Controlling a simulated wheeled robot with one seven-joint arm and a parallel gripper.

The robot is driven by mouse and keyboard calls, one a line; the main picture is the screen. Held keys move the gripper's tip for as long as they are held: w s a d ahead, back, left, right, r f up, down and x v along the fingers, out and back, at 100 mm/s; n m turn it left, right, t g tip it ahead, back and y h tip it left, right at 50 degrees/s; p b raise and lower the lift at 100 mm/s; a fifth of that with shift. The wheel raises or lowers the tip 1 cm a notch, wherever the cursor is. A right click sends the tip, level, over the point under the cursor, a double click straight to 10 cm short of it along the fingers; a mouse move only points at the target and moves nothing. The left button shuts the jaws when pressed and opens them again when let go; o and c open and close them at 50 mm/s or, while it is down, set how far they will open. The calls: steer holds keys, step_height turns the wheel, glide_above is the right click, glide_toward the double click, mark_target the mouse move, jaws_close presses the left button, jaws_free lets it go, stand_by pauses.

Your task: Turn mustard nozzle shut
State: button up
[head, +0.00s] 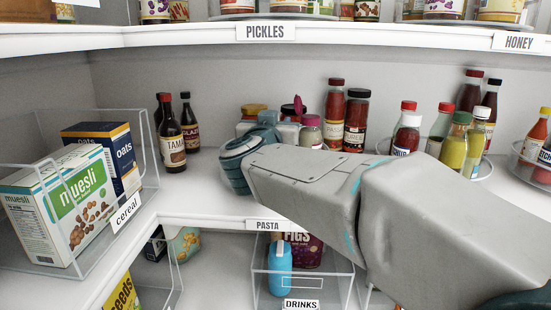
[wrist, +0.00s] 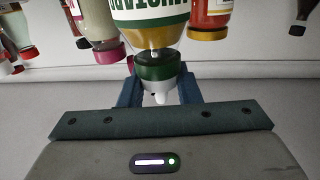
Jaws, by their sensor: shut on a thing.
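The mustard bottle (wrist: 155,14) appears upside down in the wrist view, with its label partly cut off by the top edge. It has a dark green cap (wrist: 161,66) and a pale nozzle (wrist: 160,92). My gripper (wrist: 160,82) is shut on the cap and nozzle, with one blue-grey finger on each side. In the head view my gripper (head: 268,125) is at the back of the middle shelf, between an orange-lidded jar and a pink-lidded bottle. The mustard bottle is mostly hidden there behind my gripper and arm.
A pink-lidded bottle (wrist: 108,48) and an orange-lidded jar (wrist: 207,28) stand close on either side of the mustard. Dark sauce bottles (head: 171,140) stand to the left, and a cereal bin (head: 120,215) is farther left. Red-lidded bottles (head: 406,135) stand right of my arm.

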steer(key=shift+m+h+p, duration=0.8)
steer(key=shift+h+p, duration=0.2)
steer(key=shift+h, duration=0.2)
steer(key=o, duration=0.6)
steer(key=shift+s, duration=0.1)
steer(key=p+v, duration=0.1)
steer(key=v, duration=0.6)
steer(key=shift+r+p, duration=0.15)
steer(key=shift+p, duration=0.15)
steer(key=shift+d, duration=0.1)
